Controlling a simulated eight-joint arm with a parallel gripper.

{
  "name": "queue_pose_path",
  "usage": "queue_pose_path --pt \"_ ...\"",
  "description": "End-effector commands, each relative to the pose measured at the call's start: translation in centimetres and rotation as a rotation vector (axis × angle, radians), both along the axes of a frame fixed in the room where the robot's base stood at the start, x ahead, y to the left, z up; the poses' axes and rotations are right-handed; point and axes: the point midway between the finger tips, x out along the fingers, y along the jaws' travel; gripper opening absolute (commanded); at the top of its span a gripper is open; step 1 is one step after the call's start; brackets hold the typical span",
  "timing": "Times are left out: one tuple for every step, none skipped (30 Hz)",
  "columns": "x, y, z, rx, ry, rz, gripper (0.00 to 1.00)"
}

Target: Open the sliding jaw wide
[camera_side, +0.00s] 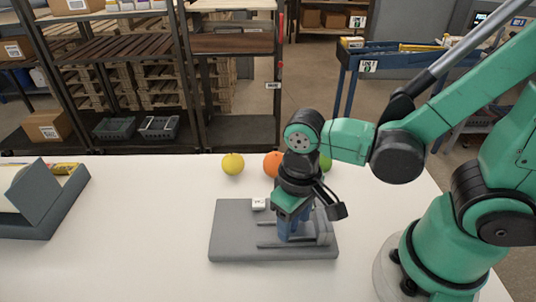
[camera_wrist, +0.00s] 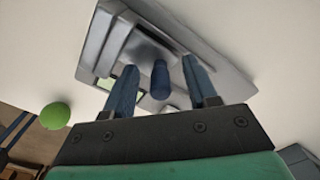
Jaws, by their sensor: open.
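A grey fixture with a flat base (camera_side: 232,238) and two dark rails lies on the white table in the side view. It also shows in the wrist view (camera_wrist: 105,35). A dark blue upright post (camera_wrist: 160,80) stands on its grey jaw part (camera_wrist: 150,48); in the side view I cannot pick it out behind the fingers. My gripper (camera_side: 289,236) points down over the fixture's right half. In the wrist view my gripper (camera_wrist: 160,66) is open, with one blue finger on each side of the post and visible gaps. Whether the jaw is against its stop is unclear.
A yellow fruit (camera_side: 232,164), an orange (camera_side: 273,164) and a green fruit (camera_side: 325,163) sit behind the fixture. A small white block (camera_side: 259,204) is at its back edge. A grey bin (camera_side: 45,222) stands at the left. The table between bin and fixture is clear.

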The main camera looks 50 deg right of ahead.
Motion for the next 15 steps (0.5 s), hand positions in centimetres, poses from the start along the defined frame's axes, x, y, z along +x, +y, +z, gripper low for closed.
queue_pose_path --pt "0.0 0.0 -0.01 0.0 0.0 0.0 0.52" --pt "0.0 0.0 -0.01 0.0 0.0 0.0 0.52" --pt "0.0 0.0 0.0 0.0 0.0 0.0 0.52" --pt "0.0 0.0 0.0 0.0 0.0 0.0 0.52" --pt "0.0 0.0 0.0 0.0 0.0 0.0 0.52" --pt "0.0 0.0 0.0 0.0 0.0 0.0 0.43" --pt "0.0 0.0 0.0 0.0 0.0 0.0 0.35" --pt "0.0 0.0 0.0 0.0 0.0 0.0 0.26" --pt "0.0 0.0 0.01 0.0 0.0 0.0 0.15" --pt "0.0 0.0 0.01 0.0 0.0 0.0 0.06" --pt "0.0 0.0 0.01 0.0 0.0 0.0 0.0" --pt "0.0 0.0 0.01 0.0 0.0 0.0 0.0" --pt "0.0 0.0 0.01 0.0 0.0 0.0 0.0" --pt "0.0 0.0 0.01 0.0 0.0 0.0 0.0" --pt "0.0 0.0 0.01 0.0 0.0 0.0 0.0"
